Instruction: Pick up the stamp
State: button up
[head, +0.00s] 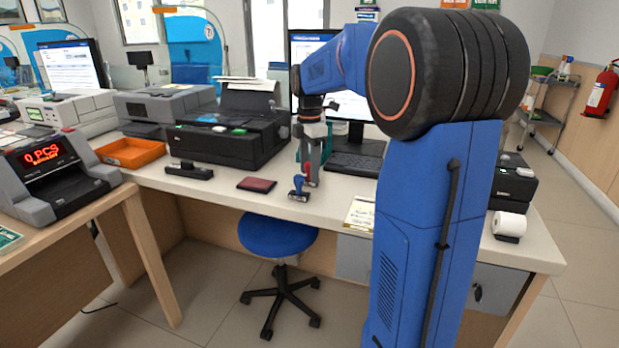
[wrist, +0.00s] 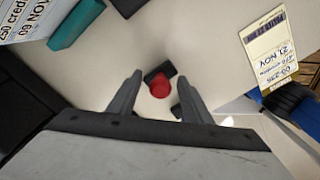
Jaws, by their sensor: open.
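A stamp with a round red knob (wrist: 159,88) and a dark base stands on the counter in the wrist view, between and beyond the fingers. In the head view its red part (head: 307,168) shows beside my gripper, which partly covers it. My gripper (wrist: 160,80) is open and empty above the stamp, with one finger on either side in the picture. In the head view my gripper (head: 313,165) points down at the counter. A blue-handled stamp (head: 298,187) stands close by, nearer the front edge. I cannot tell whether the fingers touch the red stamp.
A dark red booklet (head: 256,184) lies left of the stamps, and a black printer (head: 230,138) stands behind it. A keyboard (head: 355,164) lies behind to the right. A printed card (head: 360,212) lies near the front edge. A blue stool (head: 277,236) stands before the counter.

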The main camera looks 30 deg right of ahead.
jog(key=shift+f, duration=0.15)
jog(key=c, duration=1.1)
jog(key=shift+c, duration=0.2)
notch_tip(320, 180, up, 10)
jog(key=shift+r, duration=0.1)
jog(key=o, duration=0.4)
jog(key=shift+c, duration=1.3)
jog(key=shift+o, duration=0.5)
